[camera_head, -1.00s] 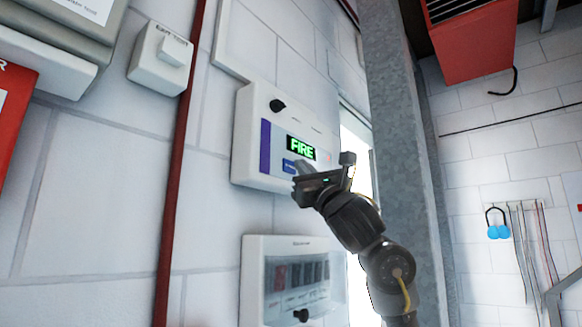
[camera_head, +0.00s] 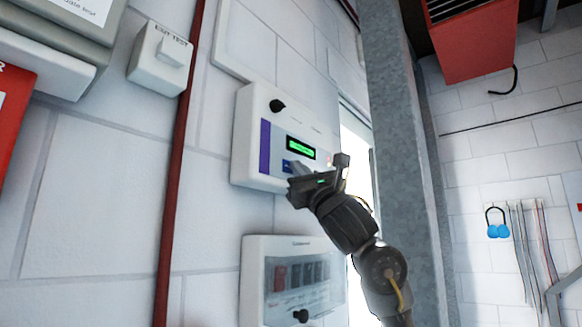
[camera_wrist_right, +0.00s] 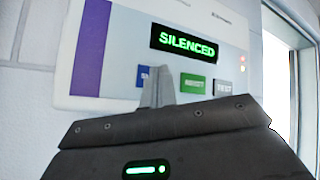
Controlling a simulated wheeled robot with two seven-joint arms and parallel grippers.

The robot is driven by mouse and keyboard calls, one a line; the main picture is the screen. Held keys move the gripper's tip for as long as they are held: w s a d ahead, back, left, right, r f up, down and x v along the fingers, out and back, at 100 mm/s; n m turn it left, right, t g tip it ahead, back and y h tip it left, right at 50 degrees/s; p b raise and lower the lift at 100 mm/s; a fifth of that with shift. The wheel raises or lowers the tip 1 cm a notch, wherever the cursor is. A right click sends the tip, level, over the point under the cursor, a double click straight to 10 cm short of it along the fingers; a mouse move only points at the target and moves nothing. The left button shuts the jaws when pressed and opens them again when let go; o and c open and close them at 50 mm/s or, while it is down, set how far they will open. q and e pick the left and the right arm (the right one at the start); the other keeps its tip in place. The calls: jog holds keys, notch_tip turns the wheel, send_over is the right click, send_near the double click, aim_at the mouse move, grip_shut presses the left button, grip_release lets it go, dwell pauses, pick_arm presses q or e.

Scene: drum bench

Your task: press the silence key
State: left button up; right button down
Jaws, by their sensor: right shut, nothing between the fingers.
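The white alarm panel (camera_head: 246,128) is on the wall, with a purple stripe on its left side. In the right wrist view its display (camera_wrist_right: 184,43) reads "SILENCED" in green. Below the display is a row of keys: a blue key (camera_wrist_right: 145,72) at left, partly hidden by my fingers, a green key (camera_wrist_right: 193,83) and a grey key (camera_wrist_right: 222,87). My right gripper (camera_head: 295,167) is shut and empty, its fingertips (camera_wrist_right: 157,72) over the blue key. I cannot tell whether they touch it. My left gripper is not in view.
A second white box with a clear window (camera_head: 252,280) is on the wall below the panel. A red pipe (camera_head: 180,150) runs down to the left, and a grey steel column (camera_head: 405,150) stands close to the right of my right arm.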

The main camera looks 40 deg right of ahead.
jog(key=shift+s+d, duration=0.2)
jog(key=shift+s, duration=0.45)
jog(key=shift+s+d, duration=0.3)
jog(key=shift+s, duration=0.65)
jog(key=shift+s+d, duration=0.25)
jog(key=shift+s, duration=0.7)
jog(key=shift+s+d, duration=0.3)
jog(key=shift+s, duration=0.65)
